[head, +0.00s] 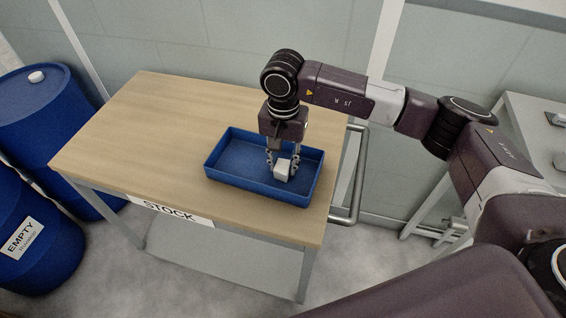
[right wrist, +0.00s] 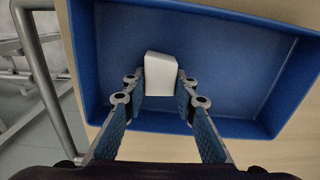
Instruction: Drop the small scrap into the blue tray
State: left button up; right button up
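The small scrap (head: 282,169) is a pale, whitish block inside the blue tray (head: 313,185), toward its right part. My right gripper (head: 282,163) points down into the tray, with one finger on each side of the scrap. In the right wrist view the scrap (right wrist: 161,75) sits between the fingertips (right wrist: 161,88), and both pads appear to touch it. The blue tray (right wrist: 235,60) lies behind it. I cannot tell whether the scrap touches the tray floor. My left gripper is not in view.
The tray stands on a wooden-topped table (head: 150,125) with a "STOCK" label (head: 170,211). The table's left part is clear. Blue drums (head: 38,110) stand at the left. A metal rail (head: 357,180) runs by the table's right edge. Another table (head: 535,120) is at the far right.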

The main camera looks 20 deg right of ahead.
aim_at(283, 163)
jog(key=o, duration=0.4)
jog(key=shift+a, duration=0.1)
jog(key=shift+r+p, duration=0.2)
jog(key=shift+p, duration=0.1)
notch_tip(283, 163, up, 12)
jog(key=p, duration=0.4)
jog(key=shift+p, duration=0.3)
jog(key=shift+f, duration=0.1)
